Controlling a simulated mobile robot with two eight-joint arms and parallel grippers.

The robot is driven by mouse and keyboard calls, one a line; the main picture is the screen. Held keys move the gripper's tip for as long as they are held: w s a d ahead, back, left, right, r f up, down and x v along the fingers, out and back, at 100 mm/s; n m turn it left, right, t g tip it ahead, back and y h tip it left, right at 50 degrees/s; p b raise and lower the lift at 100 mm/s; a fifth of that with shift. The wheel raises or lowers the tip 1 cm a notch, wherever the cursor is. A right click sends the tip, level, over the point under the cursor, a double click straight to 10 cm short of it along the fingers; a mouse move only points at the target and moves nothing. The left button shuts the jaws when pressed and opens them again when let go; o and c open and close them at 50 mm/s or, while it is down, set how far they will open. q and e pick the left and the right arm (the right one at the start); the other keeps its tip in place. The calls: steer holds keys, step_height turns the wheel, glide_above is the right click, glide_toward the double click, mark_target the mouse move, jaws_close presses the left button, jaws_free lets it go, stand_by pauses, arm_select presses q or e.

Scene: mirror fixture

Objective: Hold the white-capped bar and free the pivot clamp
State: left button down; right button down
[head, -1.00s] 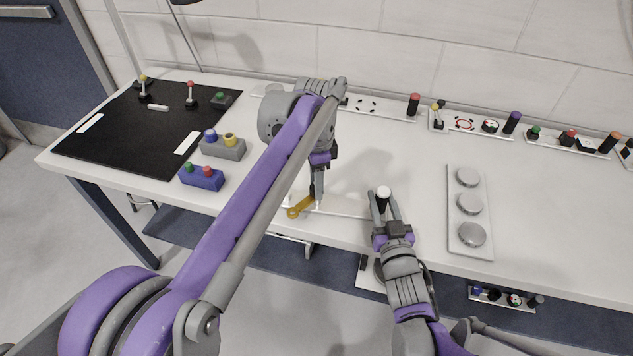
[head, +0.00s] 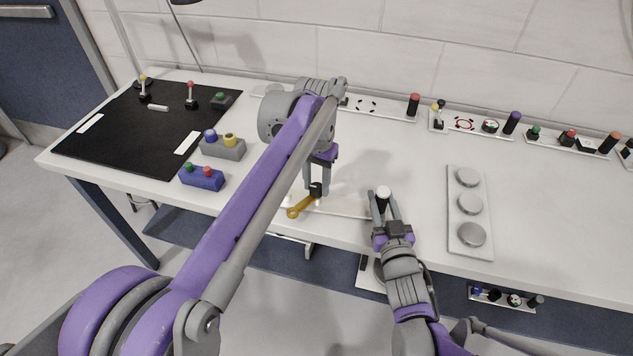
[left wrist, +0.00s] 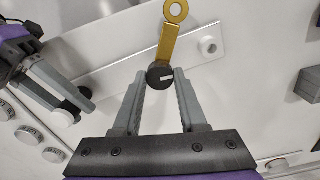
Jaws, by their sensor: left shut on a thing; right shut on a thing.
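The white-capped bar (head: 383,194) is a dark upright bar with a white top, near the table's front edge. My right gripper (head: 384,207) is shut on it; in the left wrist view the white cap (left wrist: 62,118) shows between its fingers. The pivot clamp's black knob (left wrist: 160,76), with a white line on top, sits at one end of a gold lever (left wrist: 169,43) with a ring end. In the head view the lever (head: 300,208) points left and toward the front. My left gripper (head: 317,190) points down and is shut on the knob, one finger on each side.
A white plate with three round grey discs (head: 469,203) lies to the right. Blue (head: 202,178) and grey (head: 222,149) button boxes stand at left, by a black mat (head: 120,135). Control panels line the table's back. The table between the right gripper and disc plate is clear.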

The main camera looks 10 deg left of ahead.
mark_target(316, 187)
arm_select(q)
steer(key=shift+n, duration=0.6)
steer(key=shift+c, duration=2.2)
jaws_free()
step_height(316, 187, up, 12)
